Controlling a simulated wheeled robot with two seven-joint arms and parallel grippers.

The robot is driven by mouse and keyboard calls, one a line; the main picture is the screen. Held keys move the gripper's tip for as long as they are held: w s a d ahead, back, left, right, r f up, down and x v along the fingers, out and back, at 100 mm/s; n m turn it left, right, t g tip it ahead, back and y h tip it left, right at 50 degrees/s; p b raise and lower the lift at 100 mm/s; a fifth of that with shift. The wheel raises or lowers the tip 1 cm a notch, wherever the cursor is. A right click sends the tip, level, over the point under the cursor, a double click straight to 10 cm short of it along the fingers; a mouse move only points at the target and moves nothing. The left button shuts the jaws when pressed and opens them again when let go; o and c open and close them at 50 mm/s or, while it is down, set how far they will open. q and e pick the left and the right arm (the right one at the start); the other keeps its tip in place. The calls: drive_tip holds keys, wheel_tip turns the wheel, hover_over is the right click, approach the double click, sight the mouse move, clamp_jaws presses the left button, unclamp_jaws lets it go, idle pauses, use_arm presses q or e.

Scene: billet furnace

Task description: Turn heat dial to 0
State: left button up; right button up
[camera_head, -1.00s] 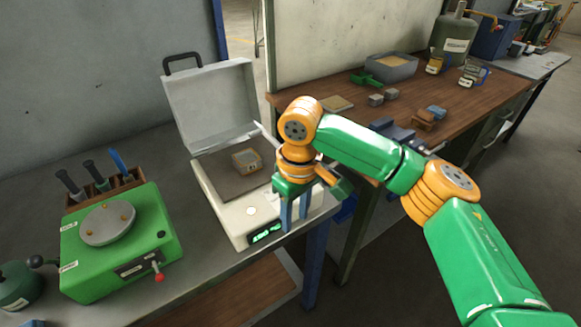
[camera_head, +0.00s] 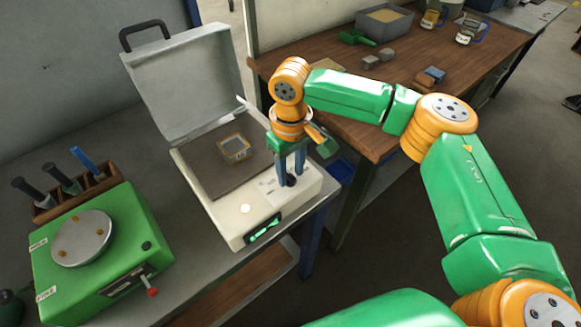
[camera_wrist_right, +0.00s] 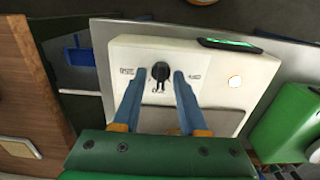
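The heat dial is a small black knob (camera_wrist_right: 160,71) on a pale plate on the white furnace's front right, with small markings around it that I cannot read. It also shows in the head view (camera_head: 291,181). The white furnace (camera_head: 228,219) has its grey lid (camera_head: 185,85) open, a lit green display (camera_head: 264,229) and a round white button (camera_head: 245,208). My right gripper (camera_head: 290,176) points down over the dial. In the wrist view its blue fingers (camera_wrist_right: 157,80) are apart, one on each side of the knob, with gaps visible. My left gripper is out of view.
A small framed block (camera_head: 234,149) lies inside the furnace. A green device (camera_head: 105,255) with a red-tipped lever and a wooden tool rack (camera_head: 75,192) stand to the left. A wooden workbench (camera_head: 330,95) with a grey bin (camera_head: 384,25) is behind my right arm.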

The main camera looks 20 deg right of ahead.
drive_tip(key=shift+s+r, duration=0.1)
drive_tip(key=shift+s, duration=0.1)
clamp_jaws()
drive_tip(key=shift+r+p, duration=0.15)
drive_tip(key=shift+p, duration=0.4)
drive_tip(key=n+p, duration=0.2)
drive_tip(key=p, duration=0.1)
drive_tip(key=n+p, duration=0.2)
drive_tip(key=p, duration=0.1)
drive_tip(key=shift+r+n+p, duration=0.2)
drive_tip(key=shift+n+p, duration=0.2)
drive_tip(key=shift+d+f+n+p, duration=0.1)
drive_tip(key=shift+n+p, duration=0.65)
drive_tip(key=shift+n, duration=0.25)
drive_tip(key=n+p, duration=0.1)
drive_tip(key=n, duration=0.1)
drive_tip(key=shift+w+f+n, duration=0.1)
drive_tip(key=shift+f+n, duration=0.05)
drive_tip(key=shift+n, duration=0.15)
drive_tip(key=n, duration=0.6)
drive_tip(key=shift+w, duration=0.15)
drive_tip(key=shift+n, duration=0.4)
